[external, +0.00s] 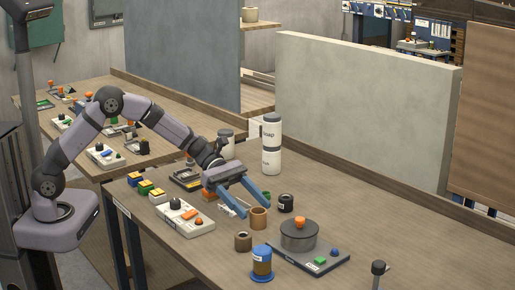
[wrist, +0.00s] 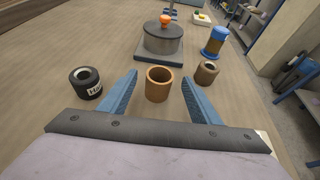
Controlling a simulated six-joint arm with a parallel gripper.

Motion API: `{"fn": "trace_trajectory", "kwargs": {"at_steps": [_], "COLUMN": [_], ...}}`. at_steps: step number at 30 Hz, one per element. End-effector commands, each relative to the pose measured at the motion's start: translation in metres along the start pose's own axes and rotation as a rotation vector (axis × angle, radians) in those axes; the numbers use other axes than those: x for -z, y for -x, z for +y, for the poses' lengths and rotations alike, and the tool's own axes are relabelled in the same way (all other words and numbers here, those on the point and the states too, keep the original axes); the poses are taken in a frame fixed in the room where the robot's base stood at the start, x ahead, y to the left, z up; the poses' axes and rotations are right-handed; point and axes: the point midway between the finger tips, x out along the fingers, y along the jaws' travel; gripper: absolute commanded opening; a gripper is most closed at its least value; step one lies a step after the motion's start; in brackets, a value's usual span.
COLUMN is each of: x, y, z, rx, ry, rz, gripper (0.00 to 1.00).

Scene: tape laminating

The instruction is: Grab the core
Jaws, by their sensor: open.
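A brown, hollow, open-topped cylinder (external: 259,219), which looks like the core, stands upright on the wooden table. It also shows in the middle of the wrist view (wrist: 159,88), ahead of my gripper and between the lines of its two blue fingers. My gripper (external: 255,204) is open and empty, its fingers spread and slanting down toward the cylinder. In the wrist view my gripper (wrist: 160,78) has a finger on each side of the cylinder, with visible gaps. I cannot tell whether the fingertips are level with it.
A black labelled roll (wrist: 87,84) stands left of the fingers, and a smaller brown roll (wrist: 207,72) stands right. Behind are a round grey device with an orange knob (wrist: 160,40) and a blue-and-amber spool (wrist: 216,41). A white control box (external: 185,219) and white bottle (external: 271,145) are nearby.

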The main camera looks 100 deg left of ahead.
Motion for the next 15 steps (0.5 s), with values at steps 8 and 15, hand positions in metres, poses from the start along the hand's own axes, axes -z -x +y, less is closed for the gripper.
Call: {"fn": "trace_trajectory", "kwargs": {"at_steps": [8,15], "x": [0.005,0.005], "y": [-0.007,-0.024], "z": [-0.001,-0.001], "rx": [0.002,0.001], "ry": [-0.003,-0.004], "rz": [0.001,0.001], "gripper": [0.57,0.57]}}
